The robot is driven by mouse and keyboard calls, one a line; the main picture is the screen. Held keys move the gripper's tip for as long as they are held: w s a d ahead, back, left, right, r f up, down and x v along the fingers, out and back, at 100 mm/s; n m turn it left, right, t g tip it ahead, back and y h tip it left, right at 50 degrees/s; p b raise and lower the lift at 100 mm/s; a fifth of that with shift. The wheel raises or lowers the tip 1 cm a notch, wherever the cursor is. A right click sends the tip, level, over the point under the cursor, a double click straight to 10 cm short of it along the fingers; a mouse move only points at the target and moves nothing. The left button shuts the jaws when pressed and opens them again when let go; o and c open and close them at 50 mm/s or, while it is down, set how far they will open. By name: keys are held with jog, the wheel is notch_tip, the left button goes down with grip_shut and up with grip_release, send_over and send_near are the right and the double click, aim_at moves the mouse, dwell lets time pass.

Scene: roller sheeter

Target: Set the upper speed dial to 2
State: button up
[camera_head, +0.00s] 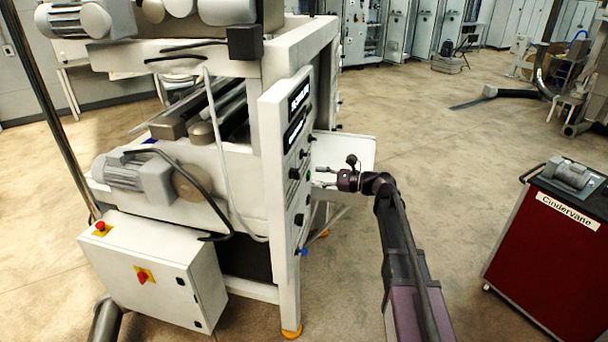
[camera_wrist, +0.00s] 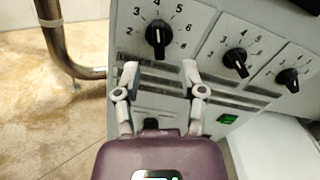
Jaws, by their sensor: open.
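The white machine's control panel (camera_head: 287,200) carries several black dials. In the wrist view, a large dial (camera_wrist: 158,35) with a numbered scale sits just beyond my fingertips. Its pointer appears to face up the picture, near 4. A second dial (camera_wrist: 235,61) and a third dial (camera_wrist: 287,78) sit to its right. Labels are too blurred to tell which is the upper speed dial. My gripper (camera_wrist: 160,67) is open and empty, its fingertips spread below the large dial, apparently apart from its knob. In the head view, my gripper (camera_head: 322,177) is just right of the panel.
A green switch (camera_wrist: 228,118) and a partly hidden black knob (camera_wrist: 150,124) are lower on the panel. A pale tray (camera_head: 345,150) juts out behind my gripper. A red cart (camera_head: 545,265) stands at right. The floor between is clear.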

aim_at(296, 174)
jog(key=shift+w+a, duration=0.2)
jog(key=shift+a, duration=0.75)
jog(key=shift+w+a, duration=0.15)
jog(key=shift+a, duration=0.85)
jog(key=shift+w+a, duration=0.2)
jog(key=shift+a, duration=0.75)
grip_shut()
jog(key=shift+d+r, duration=0.1)
jog(key=shift+d, duration=0.05)
